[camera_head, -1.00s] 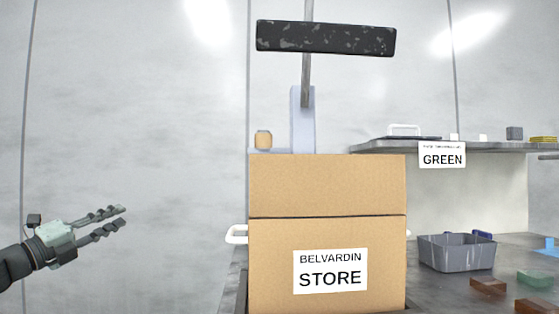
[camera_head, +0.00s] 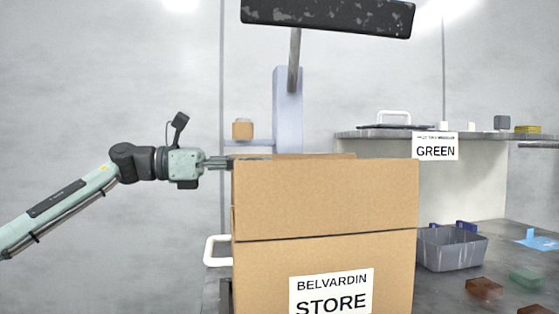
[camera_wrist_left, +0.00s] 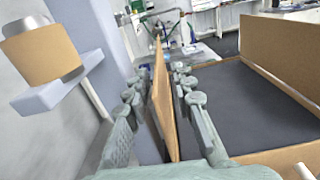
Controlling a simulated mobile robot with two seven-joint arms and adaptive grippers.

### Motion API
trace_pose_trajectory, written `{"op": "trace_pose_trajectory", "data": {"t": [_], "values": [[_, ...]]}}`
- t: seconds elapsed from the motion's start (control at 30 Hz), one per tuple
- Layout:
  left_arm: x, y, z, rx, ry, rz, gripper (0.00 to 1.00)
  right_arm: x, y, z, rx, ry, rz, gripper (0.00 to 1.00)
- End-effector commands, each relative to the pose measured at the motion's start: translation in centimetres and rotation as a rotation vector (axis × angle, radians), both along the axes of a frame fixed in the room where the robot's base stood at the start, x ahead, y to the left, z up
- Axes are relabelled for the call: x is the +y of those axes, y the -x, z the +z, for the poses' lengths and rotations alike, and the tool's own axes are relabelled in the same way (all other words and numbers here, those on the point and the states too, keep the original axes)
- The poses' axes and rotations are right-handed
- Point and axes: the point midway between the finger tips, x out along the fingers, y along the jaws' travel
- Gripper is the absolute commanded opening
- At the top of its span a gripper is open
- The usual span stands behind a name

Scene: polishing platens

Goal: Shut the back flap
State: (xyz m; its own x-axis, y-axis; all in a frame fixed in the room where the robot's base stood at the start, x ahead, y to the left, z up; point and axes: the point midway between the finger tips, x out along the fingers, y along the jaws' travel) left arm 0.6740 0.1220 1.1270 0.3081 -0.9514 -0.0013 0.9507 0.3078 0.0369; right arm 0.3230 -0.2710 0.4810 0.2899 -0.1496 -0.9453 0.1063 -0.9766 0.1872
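The brown cardboard box (camera_head: 330,262), labelled BELVARDIN STORE, stands on the bench in the head view. Its front flap (camera_head: 325,198) stands up and hides most of the back flap (camera_head: 315,156), whose top edge shows behind it. In the left wrist view the back flap (camera_wrist_left: 161,95) stands upright, nearly edge-on. My left gripper (camera_wrist_left: 162,75) is open, one finger on each side of that flap; I cannot tell whether either touches it. In the head view the left gripper (camera_head: 232,161) reaches in from the left, its tips partly hidden. My right gripper is out of view.
A pale post (camera_head: 288,110) with a small shelf bearing a brown-wrapped cylinder (camera_head: 242,129) stands behind the box. A dark bar (camera_head: 330,15) hangs above. A grey bin (camera_head: 452,248) and several blocks lie at right. A white handle (camera_head: 214,250) is left of the box.

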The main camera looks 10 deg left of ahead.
Motion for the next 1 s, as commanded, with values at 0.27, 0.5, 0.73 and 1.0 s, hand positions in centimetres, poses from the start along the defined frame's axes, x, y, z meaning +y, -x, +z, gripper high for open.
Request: {"op": "trace_pose_trajectory", "data": {"t": [0.27, 0.5, 0.73, 1.0], "values": [[-3.7, -1.2, 0.1, 0.001, 0.001, -0.001, 0.24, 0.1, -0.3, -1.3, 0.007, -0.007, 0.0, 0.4], [-4.3, -1.5, 0.0, 0.001, 0.001, 0.002, 0.24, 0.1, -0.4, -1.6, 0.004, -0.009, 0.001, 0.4], [-4.3, -1.4, 0.0, 0.002, 0.002, 0.002, 0.12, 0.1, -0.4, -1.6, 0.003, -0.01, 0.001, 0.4], [-4.3, -1.4, 0.0, 0.002, 0.002, 0.002, 0.0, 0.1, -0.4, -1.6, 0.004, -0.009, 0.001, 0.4]]}}
